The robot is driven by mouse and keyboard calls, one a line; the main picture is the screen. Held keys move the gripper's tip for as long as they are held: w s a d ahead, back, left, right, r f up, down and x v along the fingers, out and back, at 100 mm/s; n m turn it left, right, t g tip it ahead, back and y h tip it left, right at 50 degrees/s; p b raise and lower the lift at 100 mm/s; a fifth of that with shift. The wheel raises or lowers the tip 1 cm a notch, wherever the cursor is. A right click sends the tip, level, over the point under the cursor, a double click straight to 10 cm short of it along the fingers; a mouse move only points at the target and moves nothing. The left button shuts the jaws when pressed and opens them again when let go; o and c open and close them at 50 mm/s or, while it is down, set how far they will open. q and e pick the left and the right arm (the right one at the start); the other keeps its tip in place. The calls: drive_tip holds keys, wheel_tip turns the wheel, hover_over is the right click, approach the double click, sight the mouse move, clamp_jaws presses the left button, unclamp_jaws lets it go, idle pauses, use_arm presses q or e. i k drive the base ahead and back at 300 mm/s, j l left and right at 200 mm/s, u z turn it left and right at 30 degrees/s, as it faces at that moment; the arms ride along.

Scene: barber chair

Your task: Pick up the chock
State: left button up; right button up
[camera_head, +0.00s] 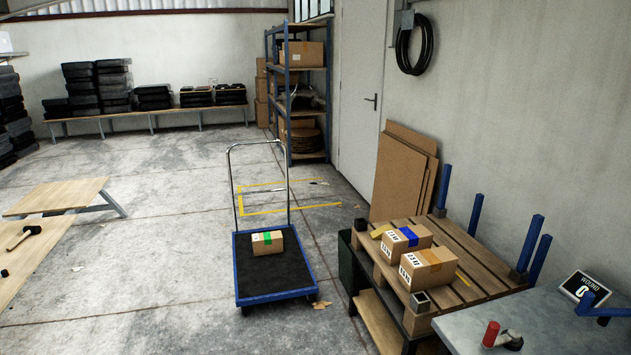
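I cannot clearly make out a chock in the head view. A small black block (4,273) lies on the wooden surface at the far left edge, too small to identify. Another small dark block (361,224) sits at the left corner of the wooden pallet (470,250), and a small yellow piece (381,231) lies beside it. Neither of my grippers shows in the view.
A blue platform cart (277,296) with a carton (267,242) on it stands mid-floor. Cartons (428,270) sit on the pallet at right. A grey table (560,335) fills the lower right corner. A black mallet (24,236) lies at left.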

sight(376, 235)
drive_tip(key=i+z, duration=0.15)
drive_tip(key=i, duration=0.45)
drive_tip(key=i+j+z, duration=0.1)
drive_tip(key=i, duration=0.5)
drive_tip(key=i+j+z, duration=0.15)
drive_tip(key=i, duration=0.45)
drive_tip(key=j, duration=0.1)
